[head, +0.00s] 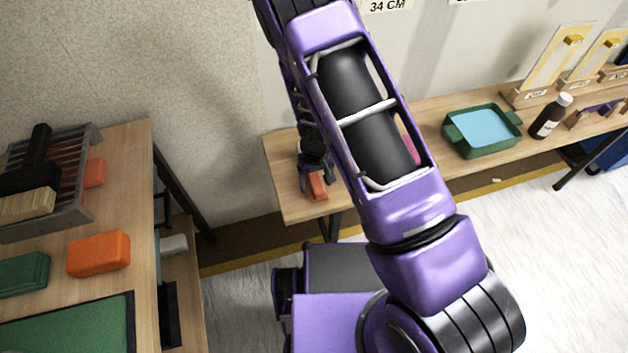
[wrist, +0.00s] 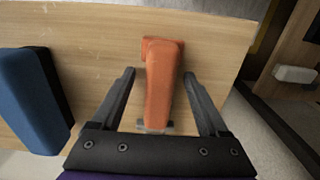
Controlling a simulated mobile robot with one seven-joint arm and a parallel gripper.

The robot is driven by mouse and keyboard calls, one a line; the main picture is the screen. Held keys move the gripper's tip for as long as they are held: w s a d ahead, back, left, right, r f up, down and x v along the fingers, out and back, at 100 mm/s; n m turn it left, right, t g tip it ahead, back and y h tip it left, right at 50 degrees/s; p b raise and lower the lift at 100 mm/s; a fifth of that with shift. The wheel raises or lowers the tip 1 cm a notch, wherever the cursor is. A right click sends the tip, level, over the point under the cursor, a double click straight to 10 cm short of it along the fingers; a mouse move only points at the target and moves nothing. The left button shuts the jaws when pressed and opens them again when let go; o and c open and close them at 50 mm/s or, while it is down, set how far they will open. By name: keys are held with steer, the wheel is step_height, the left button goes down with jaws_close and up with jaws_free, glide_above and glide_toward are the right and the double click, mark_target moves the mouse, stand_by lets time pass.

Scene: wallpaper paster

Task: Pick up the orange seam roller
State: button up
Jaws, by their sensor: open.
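The orange seam roller (wrist: 164,85) lies on the wooden table (wrist: 90,25) near its end, in the wrist view. Its orange handle runs up the picture, with a wider orange part at the far end and a grey piece at the near end, partly hidden by my gripper. My gripper (wrist: 159,74) is open, with one finger on each side of the handle and gaps visible on both sides. In the head view the roller (head: 317,186) shows small and orange below my gripper (head: 316,168), which my arm partly hides.
A blue block with a dark base (wrist: 32,98) lies left of the roller. Along the same table stand a green tray (head: 483,131) and a brown bottle (head: 551,116). The left bench holds an orange block (head: 98,253) and a grey slatted rack (head: 75,170).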

steer(key=shift+f, duration=0.25)
stand_by(0.4)
jaws_close()
